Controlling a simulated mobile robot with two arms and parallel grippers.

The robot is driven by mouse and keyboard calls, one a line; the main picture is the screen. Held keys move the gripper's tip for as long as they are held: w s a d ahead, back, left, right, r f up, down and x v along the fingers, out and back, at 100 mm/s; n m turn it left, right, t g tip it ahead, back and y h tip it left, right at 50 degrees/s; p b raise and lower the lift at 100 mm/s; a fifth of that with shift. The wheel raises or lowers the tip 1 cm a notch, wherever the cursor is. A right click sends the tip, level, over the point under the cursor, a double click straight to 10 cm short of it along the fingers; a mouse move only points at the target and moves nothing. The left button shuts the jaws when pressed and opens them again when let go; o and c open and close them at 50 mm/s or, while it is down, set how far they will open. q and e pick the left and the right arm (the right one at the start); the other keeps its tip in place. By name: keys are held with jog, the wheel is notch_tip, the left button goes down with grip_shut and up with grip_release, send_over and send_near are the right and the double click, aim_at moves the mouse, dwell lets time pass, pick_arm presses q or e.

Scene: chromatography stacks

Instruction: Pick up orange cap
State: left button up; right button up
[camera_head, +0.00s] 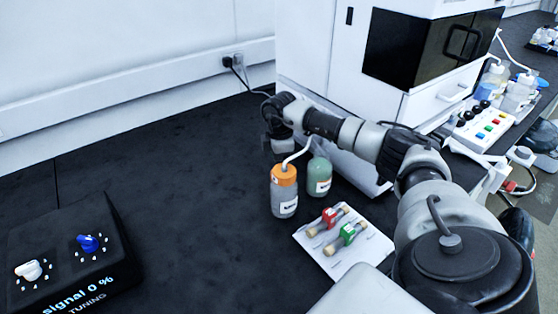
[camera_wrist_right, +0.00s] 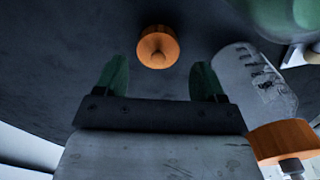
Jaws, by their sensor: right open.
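A loose orange cap (camera_wrist_right: 157,47) lies on the dark bench in the right wrist view. It shows a round recess in its middle. My right gripper (camera_wrist_right: 160,74) is open and empty, with the cap between and slightly beyond its fingertips in that view. In the head view my right gripper (camera_head: 283,146) hangs over the bench behind the bottles, and the loose cap cannot be made out there. Another orange cap (camera_head: 284,174) sits on a clear bottle (camera_head: 284,200); it also shows at the lower right of the wrist view (camera_wrist_right: 282,138). My left gripper is not in view.
A green bottle (camera_head: 319,178) stands beside the clear bottle, close to my right arm. A white tube rises from the capped bottle. A white board (camera_head: 366,248) with red and green fittings lies in front. A white instrument (camera_head: 332,75) stands behind. The bench at left is clear up to a control box (camera_head: 75,250).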

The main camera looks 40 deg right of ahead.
notch_tip(320, 180, down, 4)
jog(key=shift+w+f, duration=0.1)
jog(key=shift+f, duration=0.15)
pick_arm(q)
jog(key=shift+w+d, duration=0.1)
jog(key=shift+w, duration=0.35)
pick_arm(e)
jog(key=shift+c, duration=0.3)
